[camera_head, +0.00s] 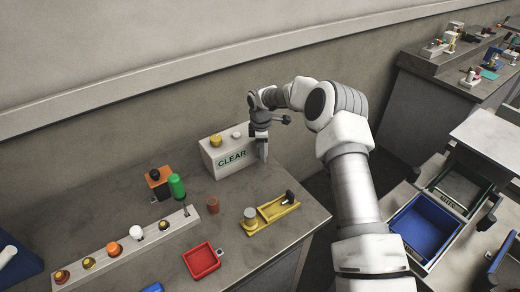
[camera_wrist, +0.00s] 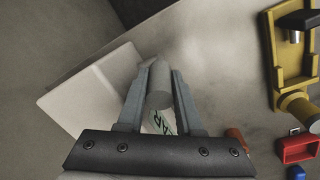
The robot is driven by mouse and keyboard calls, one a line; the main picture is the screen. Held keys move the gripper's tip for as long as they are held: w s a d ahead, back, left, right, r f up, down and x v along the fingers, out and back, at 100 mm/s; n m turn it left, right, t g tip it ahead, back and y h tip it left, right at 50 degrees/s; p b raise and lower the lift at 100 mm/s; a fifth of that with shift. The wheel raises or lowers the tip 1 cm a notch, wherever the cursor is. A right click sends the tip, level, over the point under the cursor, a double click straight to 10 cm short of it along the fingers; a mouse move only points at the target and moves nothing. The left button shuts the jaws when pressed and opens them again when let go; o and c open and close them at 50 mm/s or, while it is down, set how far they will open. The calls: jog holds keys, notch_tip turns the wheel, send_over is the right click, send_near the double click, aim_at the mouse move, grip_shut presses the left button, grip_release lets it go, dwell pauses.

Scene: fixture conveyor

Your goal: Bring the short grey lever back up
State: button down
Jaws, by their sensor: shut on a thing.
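The white box marked CLEAR (camera_head: 230,155) stands at the back of the bench, with a yellow knob (camera_head: 215,140) and a small pale knob (camera_head: 237,134) on top. My gripper (camera_head: 263,152) points down at the box's right end. In the wrist view, the short grey lever (camera_wrist: 160,86) shows as a round grey bar between the two fingers of my gripper (camera_wrist: 160,80). The fingers are shut on it. In the head view the lever is hidden by the gripper, and I cannot tell its exact tilt. Part of the box (camera_wrist: 90,92) shows behind the fingers.
A yellow fixture (camera_head: 270,212) lies on the bench in front, with a brown cylinder (camera_head: 213,205) to its left. A red tray (camera_head: 201,261) is nearer the front. A long strip with several knobs (camera_head: 125,250) and an orange block with a green cylinder (camera_head: 176,186) are at left.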

jog(key=shift+w+d+r+g+y, duration=0.1)
jog(key=shift+w+d+g+y, duration=0.15)
jog(key=shift+y, duration=0.2)
jog(key=shift+w+d+g+y, duration=0.1)
jog(key=shift+d+g+y, duration=0.05)
jog(key=shift+g+y, duration=0.25)
jog(key=shift+b, duration=0.3)
jog(key=c, duration=0.8)
grip_release()
jog(key=shift+d, duration=0.1)
jog(key=shift+c, duration=0.2)
notch_tip(320, 180, up, 17)
jog(key=d, duration=0.2)
jog(key=shift+d+b, duration=0.3)
jog(key=shift+b, duration=0.05)
jog(key=shift+w+r, duration=0.1)
